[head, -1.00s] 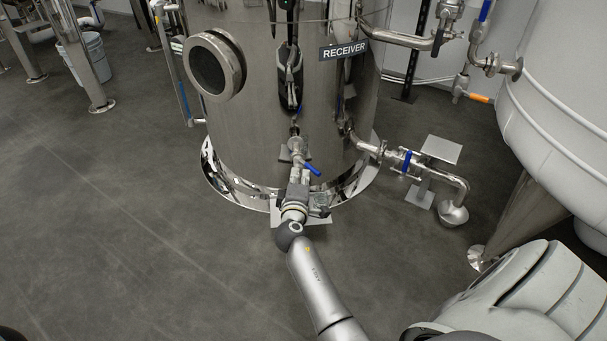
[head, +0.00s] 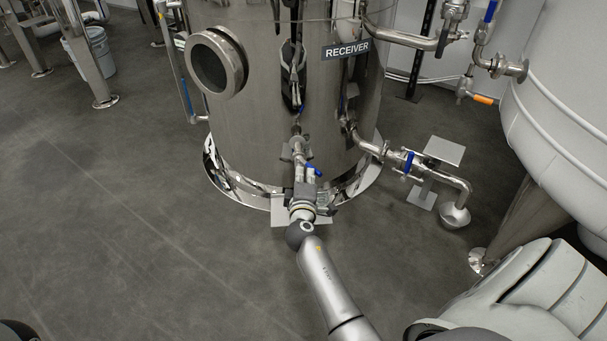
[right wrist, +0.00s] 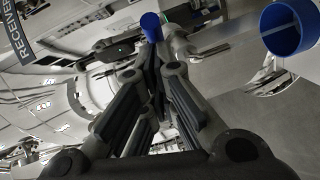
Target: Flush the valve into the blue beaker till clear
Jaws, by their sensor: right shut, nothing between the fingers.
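The drain valve has a blue handle (head: 311,168) low on the front of the steel receiver tank (head: 265,130). My right gripper (head: 303,184) is shut and empty at this valve, and covers part of it. In the right wrist view the closed fingers (right wrist: 158,65) lie just below a small blue piece (right wrist: 151,26). A larger hollow blue cylinder (right wrist: 290,28) shows at the upper right there; I cannot tell whether it is the beaker or a handle sleeve. I cannot make out a blue beaker in the head view. My left gripper is not in view.
A side outlet pipe with a blue-collared valve (head: 408,162) curves down right of the tank, beside a small metal stand (head: 444,151). A large white vessel (head: 560,100) takes up the right. A bucket (head: 90,50) stands far left. The floor at left is clear.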

